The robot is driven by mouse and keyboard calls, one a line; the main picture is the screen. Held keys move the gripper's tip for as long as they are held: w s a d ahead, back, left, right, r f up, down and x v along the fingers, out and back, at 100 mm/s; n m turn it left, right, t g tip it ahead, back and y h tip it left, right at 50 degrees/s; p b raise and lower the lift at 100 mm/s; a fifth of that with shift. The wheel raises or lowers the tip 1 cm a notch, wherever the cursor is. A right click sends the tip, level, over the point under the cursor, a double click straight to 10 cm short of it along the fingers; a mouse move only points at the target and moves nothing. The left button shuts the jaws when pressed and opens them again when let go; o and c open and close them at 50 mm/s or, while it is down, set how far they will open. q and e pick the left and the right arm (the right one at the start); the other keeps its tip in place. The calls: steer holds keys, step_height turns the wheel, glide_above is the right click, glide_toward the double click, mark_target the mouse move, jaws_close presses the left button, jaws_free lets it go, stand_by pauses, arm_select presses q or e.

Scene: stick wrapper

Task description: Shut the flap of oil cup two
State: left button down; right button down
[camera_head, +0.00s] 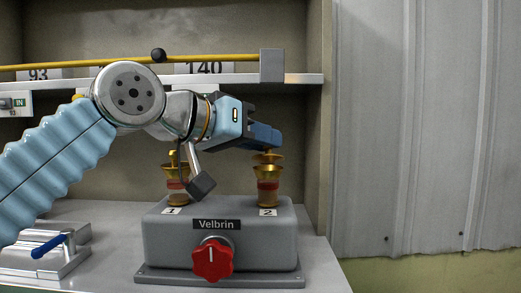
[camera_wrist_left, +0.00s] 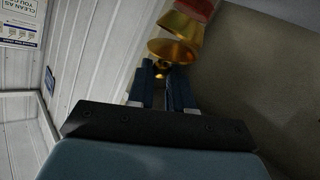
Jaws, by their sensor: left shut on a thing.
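Oil cup two (camera_head: 267,184) stands on the right of the grey Velbrin block, behind its label 2. It has a brass body and a reddish band. Its round brass flap (camera_head: 267,157) sits over the cup's mouth, with a narrow gap seeming to show under it. My left gripper (camera_head: 268,145) comes in from the upper left and is shut on the flap's small knob. In the left wrist view the knob (camera_wrist_left: 160,68) is between the fingertips, the flap (camera_wrist_left: 172,48) lies just beyond, and the cup (camera_wrist_left: 182,27) is behind it. My right gripper is not in view.
Oil cup one (camera_head: 177,186) stands left on the same block (camera_head: 216,245), partly behind my arm. A red knob (camera_head: 212,260) is on the block's front. A blue-handled fixture (camera_head: 45,252) lies at left. A shelf (camera_head: 300,79) with a yellow rod runs above my arm.

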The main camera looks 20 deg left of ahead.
arm_select(q)
steer(key=f+m+t+b, duration=0.1)
steer(key=b, duration=0.2)
steer(key=s+f+m+t+b, duration=0.1)
steer(key=b, duration=0.2)
steer(key=shift+s+d+f+t+h+b, duration=0.1)
steer(key=shift+s+d+t+h+b, duration=0.1)
steer(key=shift+t+h+b, duration=0.15)
steer(key=shift+m+t+h+b, duration=0.25)
steer(key=shift+m+b, duration=0.35)
steer(key=c, duration=1)
jaws_free()
steer(key=v, duration=1.4)
steer(key=shift+d+b, duration=0.1)
steer(key=shift+b, duration=0.3)
